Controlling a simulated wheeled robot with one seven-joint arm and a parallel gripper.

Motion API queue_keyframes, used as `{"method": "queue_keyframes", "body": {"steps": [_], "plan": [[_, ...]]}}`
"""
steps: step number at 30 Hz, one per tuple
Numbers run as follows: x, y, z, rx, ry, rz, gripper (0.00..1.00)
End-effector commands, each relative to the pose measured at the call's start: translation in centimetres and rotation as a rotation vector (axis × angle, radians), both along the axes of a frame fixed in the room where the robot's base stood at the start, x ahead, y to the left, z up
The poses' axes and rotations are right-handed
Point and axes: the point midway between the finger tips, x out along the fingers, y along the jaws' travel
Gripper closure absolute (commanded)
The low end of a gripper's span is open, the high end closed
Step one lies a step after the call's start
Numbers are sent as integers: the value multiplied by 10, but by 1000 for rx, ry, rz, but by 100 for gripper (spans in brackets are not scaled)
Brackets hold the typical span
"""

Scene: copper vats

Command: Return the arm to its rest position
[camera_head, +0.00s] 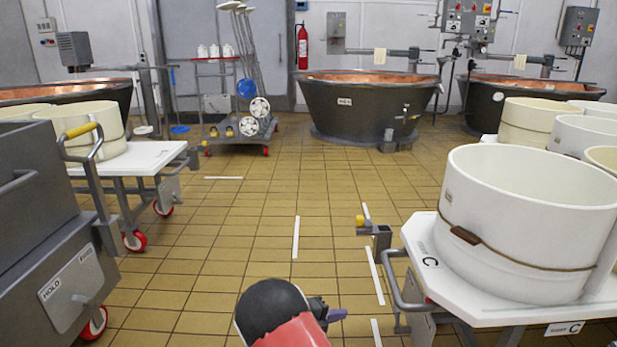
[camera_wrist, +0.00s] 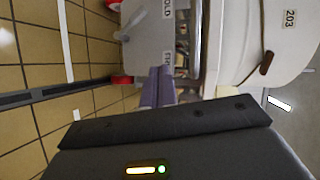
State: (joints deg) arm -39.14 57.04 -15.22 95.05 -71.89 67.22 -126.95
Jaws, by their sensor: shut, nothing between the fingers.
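My gripper (camera_head: 336,314) shows low in the head view, just right of my arm's dark rounded link and red part. Its purple fingers point to the right over the tiled floor. In the wrist view the two purple fingers (camera_wrist: 158,90) lie side by side, shut and empty. My arm is folded close to my body at the bottom middle of the head view. Most of the arm is out of view.
A white cart (camera_head: 420,240) with a big white mould (camera_head: 480,277) stands close on the right. A grey cart (camera_head: 45,235) stands at the left. Copper vats (camera_head: 365,105) stand at the back. The tiled floor (camera_head: 250,230) between the carts is clear.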

Motion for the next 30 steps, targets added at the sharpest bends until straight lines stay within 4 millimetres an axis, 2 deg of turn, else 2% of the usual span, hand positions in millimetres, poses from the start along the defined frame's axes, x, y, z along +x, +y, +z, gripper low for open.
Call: {"method": "queue_keyframes", "body": {"steps": [8,14,18,22,30], "plan": [[-21,-30,44,246,-219,-223,100],[-56,-60,93,516,-501,-512,100],[-96,-81,132,742,-776,-809,100],[-136,-94,164,921,-1032,-1095,100],[-223,-102,217,1193,-1547,-1736,100]]}}
